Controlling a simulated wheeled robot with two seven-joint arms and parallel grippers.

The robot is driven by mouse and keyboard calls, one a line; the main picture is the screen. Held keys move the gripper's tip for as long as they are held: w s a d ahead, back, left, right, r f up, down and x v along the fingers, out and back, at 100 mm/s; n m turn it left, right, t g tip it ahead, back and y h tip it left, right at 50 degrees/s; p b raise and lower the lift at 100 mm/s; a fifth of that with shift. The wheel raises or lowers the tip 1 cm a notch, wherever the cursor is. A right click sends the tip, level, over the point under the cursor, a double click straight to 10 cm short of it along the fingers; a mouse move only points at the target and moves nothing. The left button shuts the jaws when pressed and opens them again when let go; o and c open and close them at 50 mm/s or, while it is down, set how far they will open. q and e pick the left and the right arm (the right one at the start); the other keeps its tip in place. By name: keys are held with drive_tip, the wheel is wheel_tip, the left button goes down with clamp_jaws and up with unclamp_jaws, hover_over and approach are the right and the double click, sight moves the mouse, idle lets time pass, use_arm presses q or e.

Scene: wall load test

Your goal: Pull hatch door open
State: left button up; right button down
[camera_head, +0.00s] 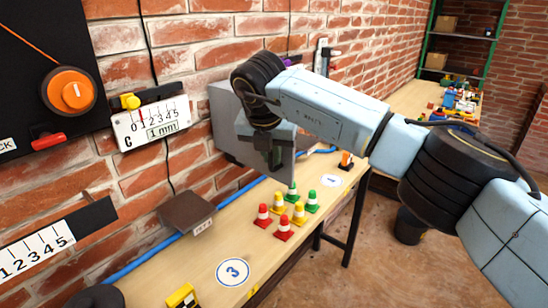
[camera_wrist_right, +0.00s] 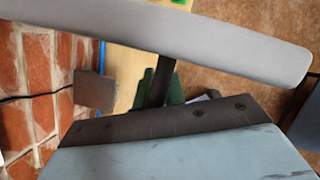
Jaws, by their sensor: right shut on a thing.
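The hatch door (camera_head: 284,166) is a grey panel on a grey wall box (camera_head: 226,118) in the head view. It appears to stand out at an angle from the brick wall; the opening behind it is hidden. In the right wrist view, the door (camera_wrist_right: 200,32) is a pale grey slab across the top, with a thin dark bar (camera_wrist_right: 166,80) below it. My right gripper (camera_head: 272,155) is at the door's near face, shut on what looks like its dark handle. My wrist hides most of the grip.
A wooden bench (camera_head: 160,272) runs below along the wall. Several red, yellow and green cones (camera_head: 283,229) stand beneath the door. A brown block (camera_head: 187,211) sits to the left, and an orange dial (camera_head: 70,91) is on a black wall panel. Open floor (camera_head: 345,260) lies right of the bench.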

use_arm(q)
drive_tip(key=shift+w+d+f+b, duration=0.1)
drive_tip(key=shift+w+f+b, duration=0.2)
drive_tip(key=shift+w, duration=0.25)
use_arm(e)
drive_tip(key=shift+s+a+f, duration=0.15)
drive_tip(key=shift+s+a, duration=0.55)
drive_tip(key=shift+a, duration=0.15)
drive_tip(key=c, duration=1.5)
unclamp_jaws()
drive_tip(key=shift+s, duration=0.1)
use_arm(q)
drive_tip(key=shift+f, duration=0.25)
use_arm(e)
drive_tip(key=v, duration=1.3)
drive_tip(key=shift+r, duration=0.3)
